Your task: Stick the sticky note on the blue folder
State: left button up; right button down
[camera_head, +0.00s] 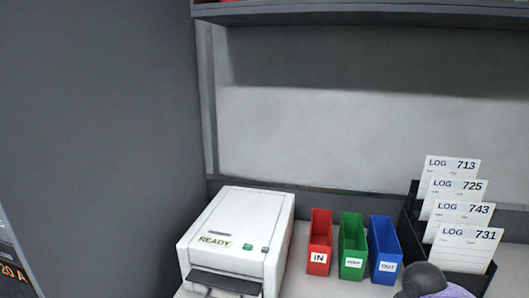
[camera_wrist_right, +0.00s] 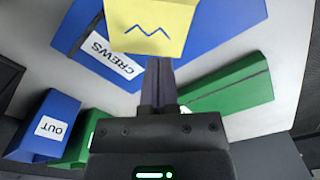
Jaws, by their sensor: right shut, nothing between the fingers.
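In the right wrist view a blue folder (camera_wrist_right: 225,22) with a white label reading CREWS lies on a pale surface. A yellow sticky note (camera_wrist_right: 150,20) with a dark zigzag line appears over the folder, partly cut off by the top edge of the picture. I cannot tell whether it lies flat against the folder. My right gripper (camera_wrist_right: 158,65) is shut and empty, its fingertips at the note's lower edge. The folder and note do not show in the head view. My left gripper is not in view.
A white printer (camera_head: 235,235) stands by a red IN bin (camera_head: 319,235), a green bin (camera_head: 352,240) and a blue OUT bin (camera_head: 383,245). A black rack (camera_head: 410,225) holds several LOG cards. A green folder (camera_wrist_right: 230,90) lies beside the blue one.

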jog(key=shift+f, duration=0.4)
jog(key=shift+f, duration=0.4)
jog(key=shift+f+b, duration=0.35)
dwell(0.4)
notch_tip(320, 180, up, 2)
jog(key=shift+r+p, duration=0.25)
jog(key=shift+p, duration=0.95)
notch_tip(320, 180, up, 3)
jog(key=p, duration=0.3)
jog(key=shift+f, duration=0.2)
